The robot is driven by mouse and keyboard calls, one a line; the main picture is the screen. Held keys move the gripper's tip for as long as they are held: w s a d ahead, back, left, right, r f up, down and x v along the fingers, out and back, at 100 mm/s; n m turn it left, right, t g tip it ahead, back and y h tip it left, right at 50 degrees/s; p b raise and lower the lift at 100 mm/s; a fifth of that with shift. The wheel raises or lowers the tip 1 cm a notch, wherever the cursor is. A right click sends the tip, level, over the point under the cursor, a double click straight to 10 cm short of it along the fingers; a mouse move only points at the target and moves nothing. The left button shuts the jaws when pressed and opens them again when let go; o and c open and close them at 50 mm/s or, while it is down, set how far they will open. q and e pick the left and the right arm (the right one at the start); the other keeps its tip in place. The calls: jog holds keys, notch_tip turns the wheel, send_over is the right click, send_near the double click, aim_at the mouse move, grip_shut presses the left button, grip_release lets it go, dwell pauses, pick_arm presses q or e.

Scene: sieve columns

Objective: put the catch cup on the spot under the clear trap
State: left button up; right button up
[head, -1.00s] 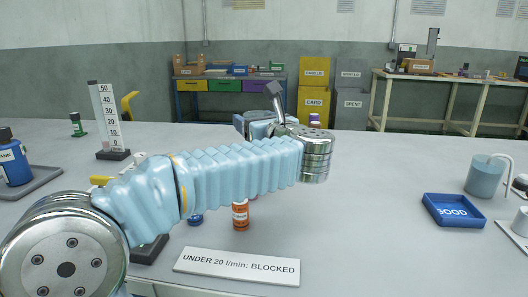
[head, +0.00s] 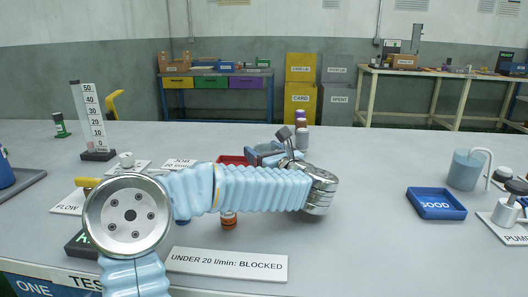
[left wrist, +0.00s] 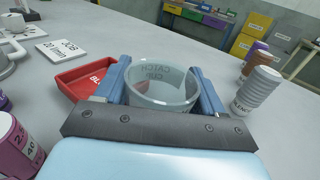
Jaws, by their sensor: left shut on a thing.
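In the left wrist view, a clear cup (left wrist: 162,88) lettered "CATCH CUP" stands between the two blue fingers of my left gripper (left wrist: 165,85), which is shut on it. In the head view my left gripper (head: 266,153) is over the middle of the table, and my arm hides the cup there. No trap or spot can be made out with certainty. A ribbed grey container (left wrist: 260,90) stands right of the gripper in the left wrist view, apart from it. My right gripper is not in view.
A red tray (head: 229,159) lies behind my arm. A blue "GOOD" tray (head: 436,204) and a blue-grey vessel (head: 465,170) stand at the right. A "BLOCKED" sign (head: 228,264) lies in front, and a scaled gauge (head: 92,118) stands at left. The table between gripper and blue tray is clear.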

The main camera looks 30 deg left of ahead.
pick_arm(q)
jog(key=shift+f, duration=0.15)
jog(key=o, duration=1)
